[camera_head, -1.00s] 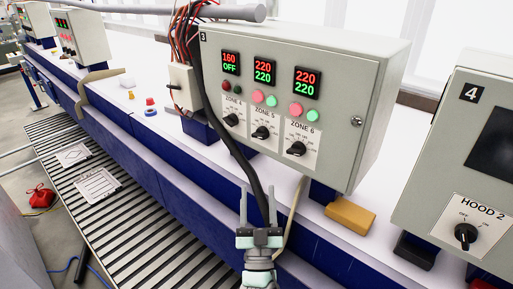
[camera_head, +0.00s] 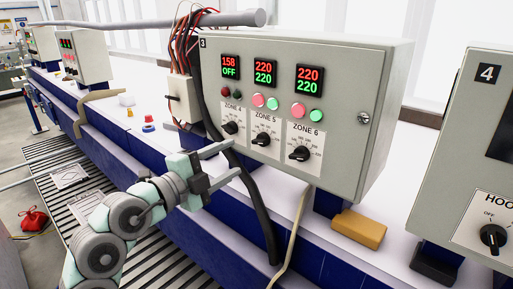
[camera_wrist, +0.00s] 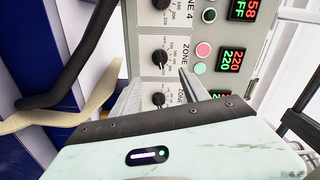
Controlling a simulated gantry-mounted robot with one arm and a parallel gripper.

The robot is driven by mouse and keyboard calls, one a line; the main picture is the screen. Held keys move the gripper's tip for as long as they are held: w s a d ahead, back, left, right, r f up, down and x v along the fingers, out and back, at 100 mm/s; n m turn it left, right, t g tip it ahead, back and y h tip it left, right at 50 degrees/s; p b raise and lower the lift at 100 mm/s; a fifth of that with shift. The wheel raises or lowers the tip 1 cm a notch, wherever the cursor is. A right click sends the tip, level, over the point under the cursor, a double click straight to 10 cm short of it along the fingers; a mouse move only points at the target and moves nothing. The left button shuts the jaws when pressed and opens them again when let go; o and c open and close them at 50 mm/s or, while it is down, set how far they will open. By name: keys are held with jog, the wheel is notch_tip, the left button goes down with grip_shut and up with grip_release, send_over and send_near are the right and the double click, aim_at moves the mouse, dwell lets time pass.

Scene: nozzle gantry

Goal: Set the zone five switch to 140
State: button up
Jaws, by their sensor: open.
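The zone five switch (camera_head: 263,139) is the black middle knob on the grey control box (camera_head: 360,70), under a display (camera_head: 264,72) reading 220 over 220. Its pointer's exact setting is too small to read. My gripper (camera_head: 234,160) is open and empty, its fingers pointing at the box's lower front, apart from the knobs as far as I can tell. In the wrist view the zone five switch (camera_wrist: 160,57) appears sideways beyond the fingertips, and the zone six knob (camera_wrist: 158,99) shows between the fingers.
The zone four knob (camera_head: 230,128) and the zone six knob (camera_head: 300,154) flank the switch closely. A thick black cable (camera_head: 255,200) hangs in front of the box near my gripper. A yellow block (camera_head: 356,229) lies below, and another box (camera_head: 470,150) stands at right.

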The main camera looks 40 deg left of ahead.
aim_at(258, 143)
jog(key=w, duration=0.3)
jog(key=w+p, duration=0.1)
jog(key=w, duration=0.2)
jog(key=w+p, duration=0.1)
jog(key=w, duration=0.1)
jog(key=shift+w+d+r, duration=0.15)
jog(key=shift+w+d, duration=0.2)
jog(key=shift+w, duration=0.75)
jog(key=shift+c, duration=0.2)
grip_shut()
